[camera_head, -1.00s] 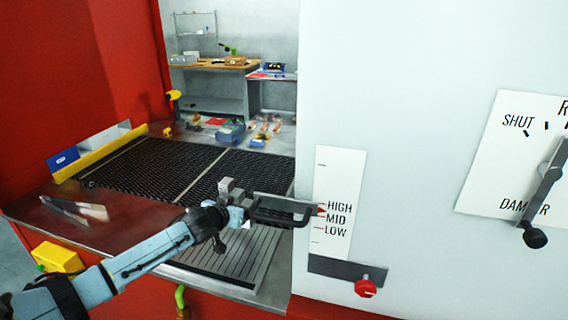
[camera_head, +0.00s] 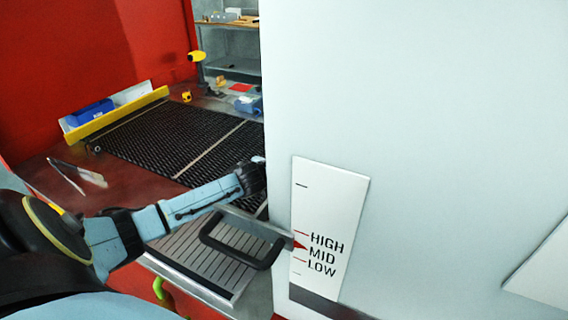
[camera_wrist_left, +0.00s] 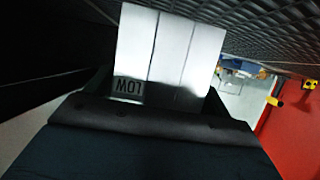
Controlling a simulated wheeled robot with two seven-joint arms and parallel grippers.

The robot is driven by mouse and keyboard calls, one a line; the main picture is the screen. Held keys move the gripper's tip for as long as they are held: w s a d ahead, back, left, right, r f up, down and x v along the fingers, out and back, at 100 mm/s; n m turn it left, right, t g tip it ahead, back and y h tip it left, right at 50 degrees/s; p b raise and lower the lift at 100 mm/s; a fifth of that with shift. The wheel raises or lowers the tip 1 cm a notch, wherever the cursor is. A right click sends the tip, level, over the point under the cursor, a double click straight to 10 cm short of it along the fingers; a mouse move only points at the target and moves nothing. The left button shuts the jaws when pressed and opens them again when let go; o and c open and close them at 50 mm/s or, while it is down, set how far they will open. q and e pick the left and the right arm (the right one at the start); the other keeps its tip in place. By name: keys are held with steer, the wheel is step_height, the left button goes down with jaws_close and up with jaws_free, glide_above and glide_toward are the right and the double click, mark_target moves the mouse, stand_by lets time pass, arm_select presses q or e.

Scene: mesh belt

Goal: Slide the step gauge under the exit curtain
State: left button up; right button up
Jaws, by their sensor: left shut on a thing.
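The step gauge (camera_wrist_left: 165,50) is a pale metal block with stepped faces and an upside-down LOW mark. In the left wrist view it sits between the dark fingers of my left gripper (camera_wrist_left: 158,95), which is shut on it. In the head view my left arm reaches over the belt end, and its gripper and the gauge are hidden behind the edge of the white housing. The exit curtain is not clearly seen; a dark area fills the left of the wrist view. My right gripper is not in view.
The black mesh belt (camera_head: 165,135) runs beside a yellow rail (camera_head: 118,114). A black handle (camera_head: 238,245) stands out near the HIGH/MID/LOW scale (camera_head: 325,228), its red pointer near MID. A slatted plate (camera_head: 200,268) lies below. The white housing (camera_head: 420,120) blocks the right.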

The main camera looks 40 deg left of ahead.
arm_select(q)
steer(key=shift+w+d+f+b, duration=0.2)
steer(key=shift+d+f+b, duration=0.25)
steer(key=shift+f+b, duration=0.1)
steer(key=shift+w+d+f+b, duration=0.15)
steer(key=shift+d+f+b, duration=0.3)
steer(key=shift+f+b, duration=0.1)
steer(key=shift+w+d+f+b, duration=0.1)
steer(key=shift+d+f+b, duration=0.35)
steer(key=shift+b, duration=0.15)
steer(key=shift+w+d+r, duration=0.1)
steer(key=shift+d, duration=0.2)
steer(key=shift+w+d, duration=0.15)
steer(key=shift+d, duration=0.45)
steer(key=shift+w+d+b, duration=0.2)
steer(key=shift+d, duration=0.8)
steer(key=shift+w+d+b, duration=0.2)
steer(key=shift+w+d, duration=0.05)
steer(key=shift+d, duration=0.7)
steer(key=shift+w+d+b, duration=0.2)
steer(key=shift+d, duration=0.8)
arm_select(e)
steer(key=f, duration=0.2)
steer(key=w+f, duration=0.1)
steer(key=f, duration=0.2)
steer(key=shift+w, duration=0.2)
